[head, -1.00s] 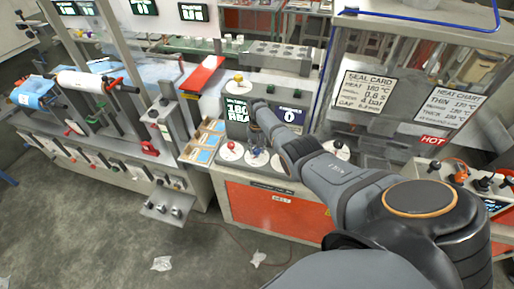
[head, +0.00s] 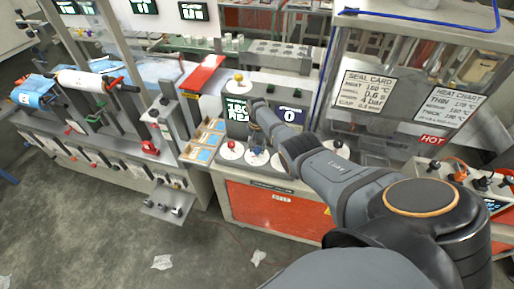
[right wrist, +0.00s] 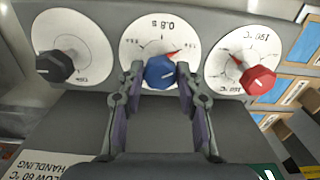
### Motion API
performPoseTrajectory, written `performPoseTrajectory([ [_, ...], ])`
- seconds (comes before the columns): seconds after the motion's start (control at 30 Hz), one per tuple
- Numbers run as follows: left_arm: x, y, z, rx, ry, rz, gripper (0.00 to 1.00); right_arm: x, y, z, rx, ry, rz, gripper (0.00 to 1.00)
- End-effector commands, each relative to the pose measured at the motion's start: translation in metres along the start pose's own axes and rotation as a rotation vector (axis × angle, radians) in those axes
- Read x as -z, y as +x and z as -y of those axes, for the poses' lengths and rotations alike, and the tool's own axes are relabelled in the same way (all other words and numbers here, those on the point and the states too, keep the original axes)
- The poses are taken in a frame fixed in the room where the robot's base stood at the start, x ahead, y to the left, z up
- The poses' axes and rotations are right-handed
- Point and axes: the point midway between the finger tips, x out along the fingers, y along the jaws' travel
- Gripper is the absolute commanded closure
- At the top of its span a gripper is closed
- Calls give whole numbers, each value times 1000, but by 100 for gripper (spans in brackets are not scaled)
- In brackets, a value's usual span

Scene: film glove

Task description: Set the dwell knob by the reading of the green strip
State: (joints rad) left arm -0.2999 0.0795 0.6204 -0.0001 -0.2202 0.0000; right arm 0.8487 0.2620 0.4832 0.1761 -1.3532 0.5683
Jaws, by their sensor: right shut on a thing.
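The blue dwell knob (right wrist: 160,72) sits on a white dial marked 0.8 s in the right wrist view. My right gripper (right wrist: 160,78) is shut on it, with one finger on each side. A red pointer stands at the dial's upper right. In the head view the gripper (head: 255,138) reaches down to the blue knob (head: 255,155) on the sealer's front. A green-lit display (head: 236,110) above the knobs reads about 180, partly blocked by my arm. I cannot make out a separate green strip. My left gripper is not in view.
A red knob (right wrist: 257,80) on a °C dial and a black knob (right wrist: 55,67) flank the blue one. A seal card (head: 365,90) shows 180 °C, 0.6 s and 4 bar. Small trays (head: 203,140) lie left of the panel.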

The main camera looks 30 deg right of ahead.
Motion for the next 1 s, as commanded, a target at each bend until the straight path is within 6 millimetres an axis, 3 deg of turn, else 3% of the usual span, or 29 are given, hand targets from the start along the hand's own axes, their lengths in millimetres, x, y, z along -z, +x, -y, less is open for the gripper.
performPoseTrajectory([
  [0.1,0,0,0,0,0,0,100,2,-2,1,3,1,-6,97],
  [0.13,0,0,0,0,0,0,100,2,-2,1,3,1,-6,63],
  [0.3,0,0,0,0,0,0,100,1,-2,1,2,0,-4,42],
  [0.67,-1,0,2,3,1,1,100,1,-4,0,1,-1,-3,42],
  [0.83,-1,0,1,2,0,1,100,1,-26,0,2,-3,-6,42],
  [1.0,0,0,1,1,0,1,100,2,-72,0,4,-1,-7,42],
])
